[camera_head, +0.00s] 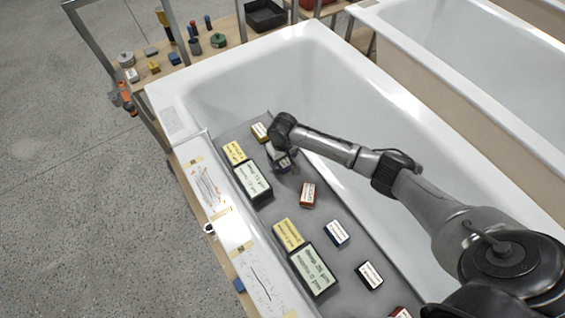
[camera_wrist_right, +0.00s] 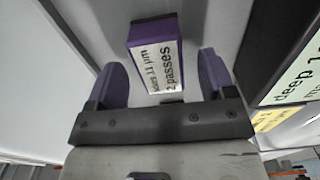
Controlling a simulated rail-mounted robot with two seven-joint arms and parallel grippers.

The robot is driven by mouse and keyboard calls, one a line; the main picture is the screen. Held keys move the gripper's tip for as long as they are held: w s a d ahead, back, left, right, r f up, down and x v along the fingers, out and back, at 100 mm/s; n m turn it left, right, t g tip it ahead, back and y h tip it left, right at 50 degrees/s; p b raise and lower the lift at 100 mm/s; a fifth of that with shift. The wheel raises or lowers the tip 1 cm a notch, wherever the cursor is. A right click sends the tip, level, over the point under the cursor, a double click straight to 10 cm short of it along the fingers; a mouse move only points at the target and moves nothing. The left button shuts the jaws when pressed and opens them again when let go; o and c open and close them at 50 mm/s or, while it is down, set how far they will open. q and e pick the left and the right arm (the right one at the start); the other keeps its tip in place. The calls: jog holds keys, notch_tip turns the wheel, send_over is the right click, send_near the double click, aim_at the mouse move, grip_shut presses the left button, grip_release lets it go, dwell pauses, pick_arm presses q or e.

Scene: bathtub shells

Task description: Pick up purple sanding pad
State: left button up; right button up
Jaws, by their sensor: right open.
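The purple sanding pad (camera_wrist_right: 143,36) has a white label with black print and lies on the grey board in the tub. In the right wrist view it sits between and slightly beyond the two purple fingertips of my right gripper (camera_wrist_right: 161,72). The fingers are apart, with a gap on each side of the pad. In the head view my right gripper (camera_head: 278,153) is low over the board at the pad (camera_head: 285,164), partly hiding it. My left gripper is not in view.
Large label cards (camera_head: 253,182) lie left. The white tub wall (camera_head: 330,90) rises beyond.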

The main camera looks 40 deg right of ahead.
jog(key=shift+f, duration=0.75)
jog(key=c, duration=1)
